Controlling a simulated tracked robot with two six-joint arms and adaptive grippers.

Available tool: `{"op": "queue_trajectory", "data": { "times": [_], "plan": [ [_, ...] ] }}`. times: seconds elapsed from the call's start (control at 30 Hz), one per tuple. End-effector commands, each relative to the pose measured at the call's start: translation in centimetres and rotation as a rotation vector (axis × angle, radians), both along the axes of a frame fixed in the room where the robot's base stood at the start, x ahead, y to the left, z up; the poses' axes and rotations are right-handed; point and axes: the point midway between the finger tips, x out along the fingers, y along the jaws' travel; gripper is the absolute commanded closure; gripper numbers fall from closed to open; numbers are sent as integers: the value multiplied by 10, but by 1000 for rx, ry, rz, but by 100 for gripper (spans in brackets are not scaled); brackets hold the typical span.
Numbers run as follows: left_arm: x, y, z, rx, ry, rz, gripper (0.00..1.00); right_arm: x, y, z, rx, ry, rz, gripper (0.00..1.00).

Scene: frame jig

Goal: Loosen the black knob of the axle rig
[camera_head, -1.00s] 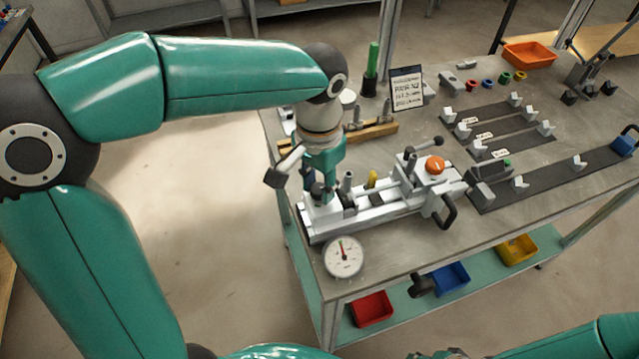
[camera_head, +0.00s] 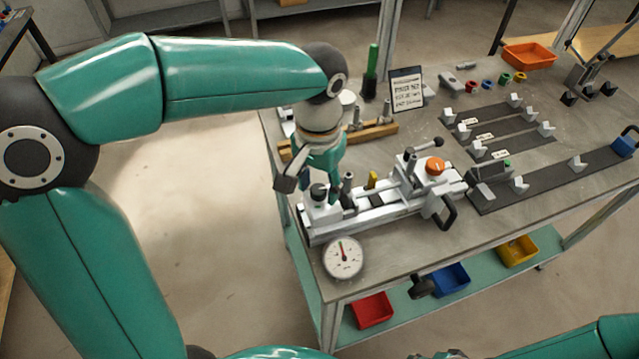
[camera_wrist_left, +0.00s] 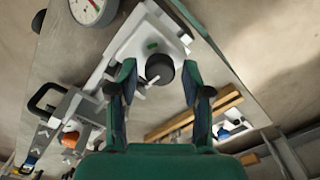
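The black knob (camera_head: 318,191) stands on the white end block at the near-left end of the axle rig (camera_head: 375,207). In the left wrist view the knob (camera_wrist_left: 159,68) shows from above as a dark round cap. My left gripper (camera_head: 322,174) points down over it. In the wrist view its two fingers (camera_wrist_left: 159,76) are open, one on each side of the knob, with a visible gap on both sides. My right gripper is out of view; only part of my right arm shows at the bottom right.
The dial gauge (camera_head: 343,257) is close to the knob at the table's near edge. Upright pins and a yellow piece (camera_head: 373,179) stand along the rig, and an orange knob (camera_head: 435,166) is further right. A wooden rack (camera_head: 374,132) lies behind.

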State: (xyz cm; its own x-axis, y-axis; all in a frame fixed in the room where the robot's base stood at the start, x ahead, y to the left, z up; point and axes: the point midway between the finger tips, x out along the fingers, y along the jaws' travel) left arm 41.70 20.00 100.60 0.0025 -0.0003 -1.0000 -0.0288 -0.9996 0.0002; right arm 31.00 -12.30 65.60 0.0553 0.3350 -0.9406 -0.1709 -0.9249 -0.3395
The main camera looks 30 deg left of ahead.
Motion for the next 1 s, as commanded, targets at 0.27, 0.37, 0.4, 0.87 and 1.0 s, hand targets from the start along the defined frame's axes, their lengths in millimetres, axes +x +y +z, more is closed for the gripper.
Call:
{"op": "queue_trajectory", "data": {
  "times": [0.27,0.37,0.4,0.87,1.0],
  "plan": [
    [-1,0,-1,0,2,-1,42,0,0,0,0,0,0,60],
    [0,0,1,0,2,-1,42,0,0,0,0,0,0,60],
    [0,0,4,0,1,-1,42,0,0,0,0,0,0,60],
    [1,0,82,-1,-3,-1,42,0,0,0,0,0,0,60],
    [1,0,104,-1,-1,-1,42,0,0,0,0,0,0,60]
  ]
}}
